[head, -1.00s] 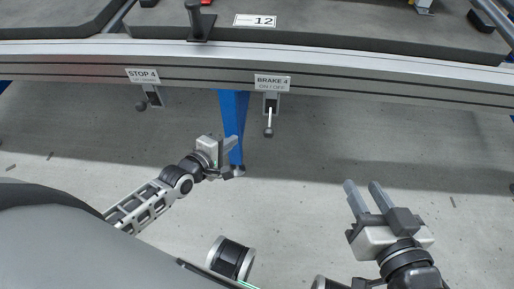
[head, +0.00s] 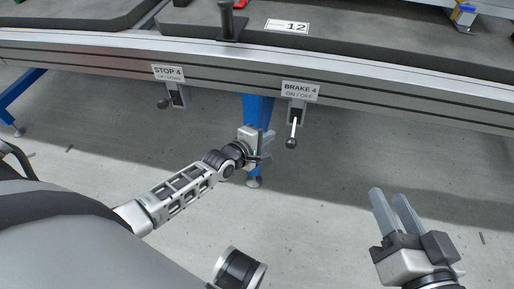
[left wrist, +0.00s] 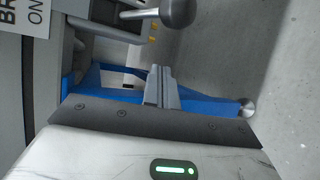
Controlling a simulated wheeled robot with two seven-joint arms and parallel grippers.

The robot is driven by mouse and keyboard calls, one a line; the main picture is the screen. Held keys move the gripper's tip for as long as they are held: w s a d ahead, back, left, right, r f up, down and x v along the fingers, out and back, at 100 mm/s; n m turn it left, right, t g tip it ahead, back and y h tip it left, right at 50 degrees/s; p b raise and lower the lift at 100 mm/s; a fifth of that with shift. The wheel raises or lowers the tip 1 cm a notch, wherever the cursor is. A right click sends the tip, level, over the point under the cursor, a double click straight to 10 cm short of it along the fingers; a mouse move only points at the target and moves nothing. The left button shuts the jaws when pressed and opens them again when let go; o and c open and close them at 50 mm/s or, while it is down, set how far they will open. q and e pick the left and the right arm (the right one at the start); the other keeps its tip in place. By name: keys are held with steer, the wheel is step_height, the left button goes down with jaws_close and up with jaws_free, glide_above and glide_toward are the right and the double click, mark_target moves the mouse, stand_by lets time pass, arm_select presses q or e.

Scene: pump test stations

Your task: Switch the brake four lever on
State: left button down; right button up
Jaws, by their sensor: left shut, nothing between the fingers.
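The brake four lever (head: 294,129) hangs below its label BRAKE 4 ON / OFF (head: 300,91) on the bench's front rail. It is a thin rod with a dark ball knob, pointing down and toward me. My left gripper (head: 267,143) is shut and empty, just left of the knob and apart from it. In the left wrist view the shut fingers (left wrist: 160,86) point toward the blue leg, and the lever's ball knob (left wrist: 177,12) is at the top edge. My right gripper (head: 390,197) is open and empty at the lower right, away from the lever.
The STOP 4 lever (head: 167,103) sits on the same rail to the left. A blue bench leg (head: 258,108) stands behind my left gripper. A black upright handle (head: 227,20) is on the bench top near the number 12 plate (head: 288,26). The floor below is clear.

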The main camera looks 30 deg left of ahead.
mark_target(293, 135)
arm_select(q)
steer(key=shift+s+d+r, duration=0.1)
steer(key=shift+d+r, duration=0.05)
steer(key=shift+d, duration=0.8)
steer(key=shift+s+d+r, duration=0.1)
steer(key=shift+d, duration=0.85)
steer(key=shift+r, duration=0.1)
